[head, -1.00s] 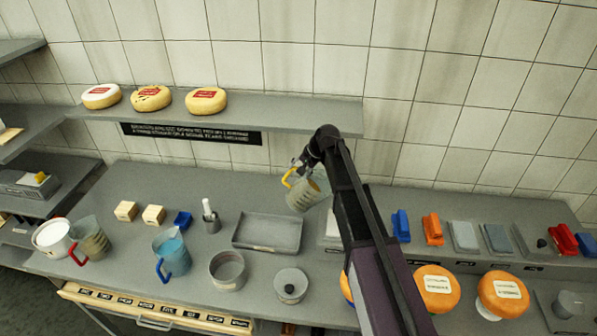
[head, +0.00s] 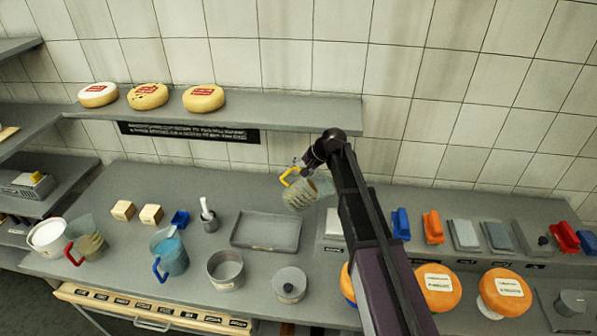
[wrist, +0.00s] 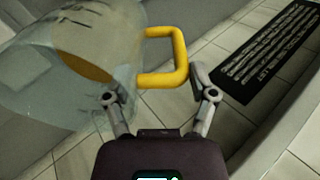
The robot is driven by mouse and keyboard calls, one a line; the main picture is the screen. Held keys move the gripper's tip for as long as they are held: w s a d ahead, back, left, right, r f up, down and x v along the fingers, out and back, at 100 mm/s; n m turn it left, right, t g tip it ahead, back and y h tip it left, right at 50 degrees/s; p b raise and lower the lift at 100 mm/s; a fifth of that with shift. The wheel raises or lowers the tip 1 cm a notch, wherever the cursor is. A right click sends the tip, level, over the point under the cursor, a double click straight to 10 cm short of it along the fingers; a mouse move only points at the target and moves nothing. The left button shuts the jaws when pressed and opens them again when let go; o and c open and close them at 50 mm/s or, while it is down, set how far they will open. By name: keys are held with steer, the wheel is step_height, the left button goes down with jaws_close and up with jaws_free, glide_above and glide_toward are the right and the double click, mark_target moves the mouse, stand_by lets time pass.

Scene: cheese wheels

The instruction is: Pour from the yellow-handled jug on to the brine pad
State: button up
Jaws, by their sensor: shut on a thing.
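The yellow-handled jug (head: 298,196) is clear, with markings and a brownish content. It is held up in the air behind the grey tray, strongly tilted. In the wrist view the jug (wrist: 60,60) fills the upper left, with its yellow handle (wrist: 180,57) between my fingers. My gripper (head: 297,168) is shut on that handle; the fingers also show in the wrist view (wrist: 156,95). I cannot tell which thing is the brine pad. A pale slab (head: 334,224) lies below and right of the jug, partly hidden by my arm. No falling stream is clear.
The empty grey tray (head: 265,248) lies below the jug. A jug with a blue handle (head: 170,255), a red-handled jug (head: 88,240) and a grey pot (head: 226,270) stand left. Coloured blocks and orange cheeses (head: 437,288) are right. A shelf (head: 300,108) runs behind.

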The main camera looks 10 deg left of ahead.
steer(key=shift+s+d+f+t+y+b, duration=0.1)
steer(key=shift+d+t+y+b, duration=0.05)
steer(key=shift+d+y+b, duration=0.4)
steer(key=shift+s+d+f+t+y+b, duration=0.1)
steer(key=shift+d+t+y+b, duration=0.2)
steer(key=shift+b, duration=0.35)
steer(key=shift+s+d+r+t+y+b, duration=0.15)
steer(key=shift+s+d+y+b, duration=0.1)
steer(key=shift+d+y+b, duration=0.6)
steer(key=shift+s+d+r+t+y+b, duration=0.1)
steer(key=shift+s+d+y+b, duration=0.15)
steer(key=shift+d+y+b, duration=0.6)
stand_by(5.1)
